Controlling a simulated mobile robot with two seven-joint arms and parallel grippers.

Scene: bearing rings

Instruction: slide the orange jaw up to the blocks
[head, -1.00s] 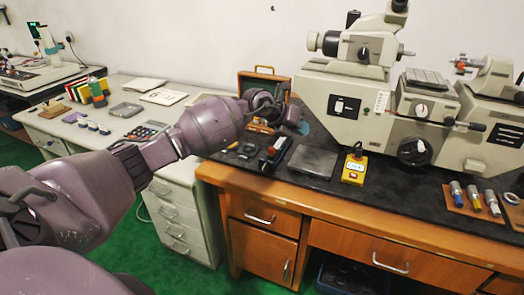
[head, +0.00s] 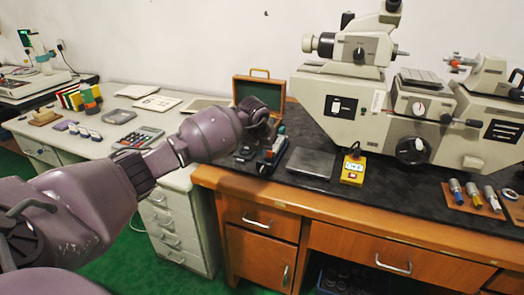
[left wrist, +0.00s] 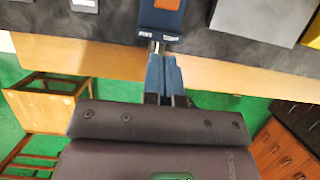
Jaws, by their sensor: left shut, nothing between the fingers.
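My left gripper (left wrist: 164,62) is shut and empty, its blue fingers pointing at a dark blue fixture (left wrist: 160,32) on the black bench top. The fixture has an orange patch (left wrist: 168,4) at the top edge of the left wrist view, possibly part of the orange jaw. A short metal rod shows between fingertips and fixture; I cannot tell whether they touch. In the head view the fixture (head: 268,164) lies at the bench's left end, with my left wrist just above it, partly hiding it. I cannot make out the blocks clearly. My right gripper is out of view.
A grey plate (head: 311,163) and a yellow box (head: 353,170) lie right of the fixture. A large measuring machine (head: 345,103) stands behind them. An open green-lined case (head: 262,86) is at the back. The wooden bench edge (left wrist: 100,58) runs below the fingers.

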